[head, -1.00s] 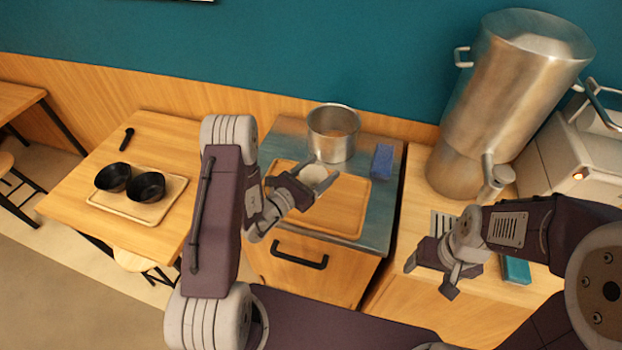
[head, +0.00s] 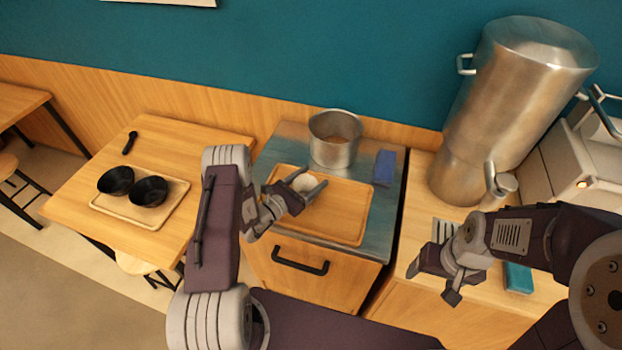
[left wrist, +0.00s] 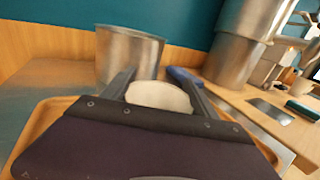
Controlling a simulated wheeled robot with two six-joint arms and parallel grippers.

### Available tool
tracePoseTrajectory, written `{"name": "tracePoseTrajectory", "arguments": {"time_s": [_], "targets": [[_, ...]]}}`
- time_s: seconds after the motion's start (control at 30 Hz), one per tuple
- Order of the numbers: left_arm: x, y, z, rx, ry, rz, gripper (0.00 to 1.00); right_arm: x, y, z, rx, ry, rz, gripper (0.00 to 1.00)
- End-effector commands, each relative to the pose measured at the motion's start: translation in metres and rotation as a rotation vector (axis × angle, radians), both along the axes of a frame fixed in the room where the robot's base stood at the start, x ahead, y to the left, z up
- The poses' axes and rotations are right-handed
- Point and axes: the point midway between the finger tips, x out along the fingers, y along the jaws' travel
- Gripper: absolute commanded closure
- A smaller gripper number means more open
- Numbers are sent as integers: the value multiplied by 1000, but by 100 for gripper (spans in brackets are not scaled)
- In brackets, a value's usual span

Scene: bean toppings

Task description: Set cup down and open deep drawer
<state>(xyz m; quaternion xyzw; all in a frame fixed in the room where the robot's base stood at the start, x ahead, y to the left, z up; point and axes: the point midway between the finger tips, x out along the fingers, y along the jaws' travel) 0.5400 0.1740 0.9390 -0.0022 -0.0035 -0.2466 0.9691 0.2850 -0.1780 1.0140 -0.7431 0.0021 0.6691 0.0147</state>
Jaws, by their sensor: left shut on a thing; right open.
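My left gripper (head: 305,188) is shut on a white cup (head: 302,182), low over the left part of a wooden tray (head: 340,222) on the steel-topped cabinet. In the left wrist view the cup (left wrist: 158,96) sits between the two fingers. I cannot tell whether its base touches the tray. The drawer front (head: 320,278) below the counter is closed, with a black bar handle (head: 300,262). My right gripper (head: 432,278) is open and empty, over the right-hand counter, to the right of the drawer.
A steel pot (head: 334,150) stands behind the tray, beside a blue block (head: 385,168). A large steel urn (head: 515,100) stands at right, with a teal block (head: 518,278) in front. Two black bowls (head: 149,191) sit on a small tray (head: 110,211) on the left table.

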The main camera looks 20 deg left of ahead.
Motion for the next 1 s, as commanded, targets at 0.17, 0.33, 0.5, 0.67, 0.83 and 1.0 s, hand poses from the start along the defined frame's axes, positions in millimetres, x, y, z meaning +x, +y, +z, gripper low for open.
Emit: {"name": "tracePoseTrajectory", "arguments": {"time_s": [0.17, 0.33, 0.5, 0.67, 0.83, 1.0], "targets": [[0, 0, -2, 0, 0, 0, 10, 0, 0, -3, 0, 0, 0, 27], [0, 0, -2, 0, 0, 0, 10, 0, 0, -3, 0, 0, 0, 27], [0, 0, 2, 0, 0, 0, 10, 0, 0, 2, 0, 0, 0, 27], [-18, 12, -1, -1, 3, 6, 10, 0, 0, -3, 0, 0, 0, 27], [-53, 31, -1, -3, 1, 8, 10, 0, 0, -9, 0, 0, 0, 27], [-83, 47, -1, -2, 1, 7, 10, 0, 0, -14, 0, 0, 0, 27]]}}
